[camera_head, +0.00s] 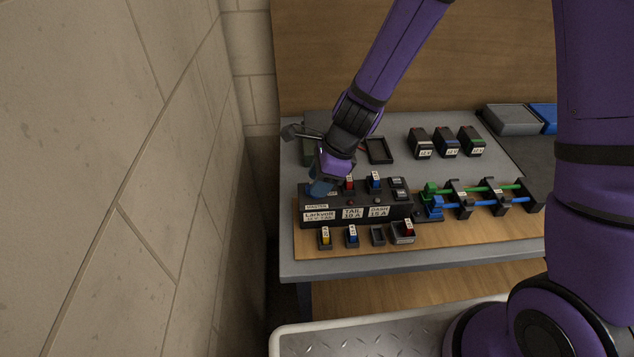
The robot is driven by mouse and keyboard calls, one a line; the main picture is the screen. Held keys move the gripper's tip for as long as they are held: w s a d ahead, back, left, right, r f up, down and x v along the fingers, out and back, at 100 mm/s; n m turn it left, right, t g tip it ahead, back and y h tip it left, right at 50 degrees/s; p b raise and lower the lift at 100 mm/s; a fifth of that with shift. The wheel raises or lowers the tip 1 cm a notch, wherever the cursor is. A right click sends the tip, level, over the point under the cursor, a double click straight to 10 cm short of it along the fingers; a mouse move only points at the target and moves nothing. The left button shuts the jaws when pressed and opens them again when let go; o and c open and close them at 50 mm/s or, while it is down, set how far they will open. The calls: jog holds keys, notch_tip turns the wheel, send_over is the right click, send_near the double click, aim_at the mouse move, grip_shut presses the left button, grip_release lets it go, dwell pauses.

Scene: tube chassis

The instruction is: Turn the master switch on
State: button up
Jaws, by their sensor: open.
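The black fuse panel (333,222) sits on the bench with white labels on its front, reading MASTER, Larkvolt, TAIL 10 A and DASH 15 A. The MASTER label (317,207) is at the panel's left end. My gripper (319,188) reaches down over this left end, just behind the label, with a blue-grey part at its tip. The master switch is hidden by my gripper, so its position cannot be told. Whether my fingers touch the switch cannot be told either. My gripper is open.
Red (349,183) and blue (375,180) fuses stand on the panel right of my gripper. Several small holders line the front. Green and blue rods (485,199) lie to the right. Three black blocks (447,143) stand behind. A stone wall (130,180) is close on the left.

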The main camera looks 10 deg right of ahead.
jog(key=shift+a+f, duration=0.25)
jog(key=shift+f, duration=0.35)
grip_shut()
